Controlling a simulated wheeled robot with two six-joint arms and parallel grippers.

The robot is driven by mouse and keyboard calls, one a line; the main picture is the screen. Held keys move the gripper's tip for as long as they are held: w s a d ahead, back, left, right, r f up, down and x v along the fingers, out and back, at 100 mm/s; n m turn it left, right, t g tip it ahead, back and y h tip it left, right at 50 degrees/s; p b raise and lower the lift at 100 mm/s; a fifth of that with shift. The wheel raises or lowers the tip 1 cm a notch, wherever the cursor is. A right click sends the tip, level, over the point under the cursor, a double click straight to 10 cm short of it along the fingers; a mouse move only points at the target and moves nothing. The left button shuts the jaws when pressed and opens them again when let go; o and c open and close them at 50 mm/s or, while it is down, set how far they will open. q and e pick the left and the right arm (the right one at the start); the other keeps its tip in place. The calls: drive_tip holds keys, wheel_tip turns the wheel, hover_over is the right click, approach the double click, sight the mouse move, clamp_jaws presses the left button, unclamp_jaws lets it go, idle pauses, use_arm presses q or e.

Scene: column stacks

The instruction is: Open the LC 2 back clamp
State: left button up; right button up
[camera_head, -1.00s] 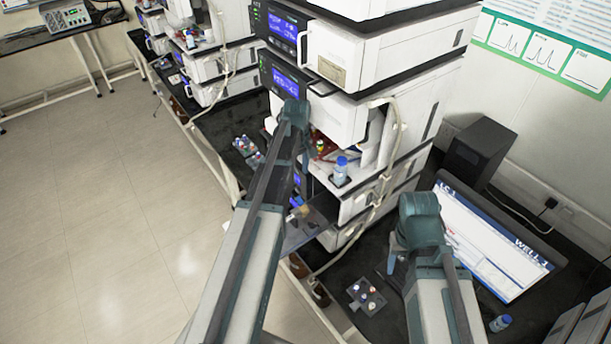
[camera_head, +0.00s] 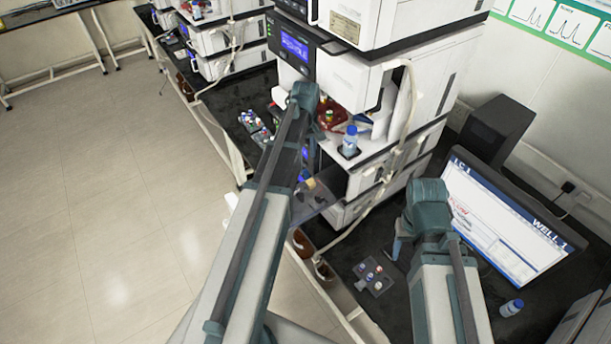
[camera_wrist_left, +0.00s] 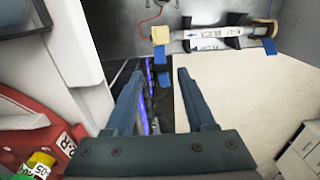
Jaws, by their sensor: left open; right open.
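In the left wrist view, a white labelled column (camera_wrist_left: 215,35) lies across dark holders on a grey panel at the top. It has a tan end piece (camera_wrist_left: 161,35). A blue tab (camera_wrist_left: 158,54) hangs below its left end and another blue tab (camera_wrist_left: 270,46) is at its right end. I cannot tell which is the back clamp or whether either is open. My left gripper (camera_wrist_left: 160,75) is open and empty, below and apart from the column. In the head view its fingers are mostly hidden behind my arm. My right gripper (camera_head: 397,248) is partly hidden by its wrist, above the dark bench.
The near instrument stack (camera_head: 370,85) stands beside my left arm, with a blue-capped bottle (camera_head: 350,141) on its ledge. A monitor (camera_head: 505,215) reading LC 1 and a vial rack (camera_head: 373,277) are on the bench. Farther stacks (camera_head: 215,40) stand behind. The floor at left is clear.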

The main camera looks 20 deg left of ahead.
sight(306, 171)
use_arm(q)
wheel_tip(306, 171, down, 7)
drive_tip(key=b, duration=0.6)
drive_tip(key=shift+f, duration=0.15)
clamp_jaws()
